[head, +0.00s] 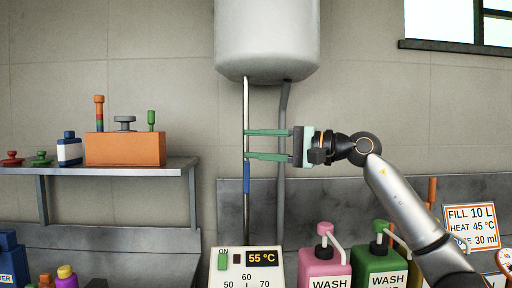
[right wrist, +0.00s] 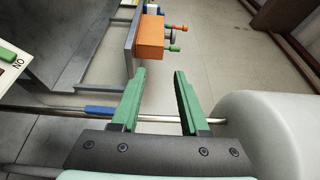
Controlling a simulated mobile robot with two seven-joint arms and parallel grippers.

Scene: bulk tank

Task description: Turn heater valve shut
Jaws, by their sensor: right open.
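The white heater tank (head: 267,40) hangs on the wall at top middle; it also shows at right in the right wrist view (right wrist: 265,130). A thin bright pipe (head: 246,105) runs down from it. A blue sleeve-like part (head: 247,184), perhaps the valve's handle, lies in line with this pipe; it shows left of the fingers in the right wrist view (right wrist: 100,111). My right gripper (head: 247,144) is open and empty, its green fingertips pointing left at the bright pipe, above the blue part. I cannot tell whether they touch the pipe. My left gripper is out of view.
A darker pipe (head: 282,165) runs down close beside the bright one, behind my fingers. Below stands a control box (head: 250,268) reading 55 °C. Pink (head: 325,265) and green (head: 380,262) wash bottles stand at right. A shelf (head: 120,171) at left holds an orange block (head: 125,149).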

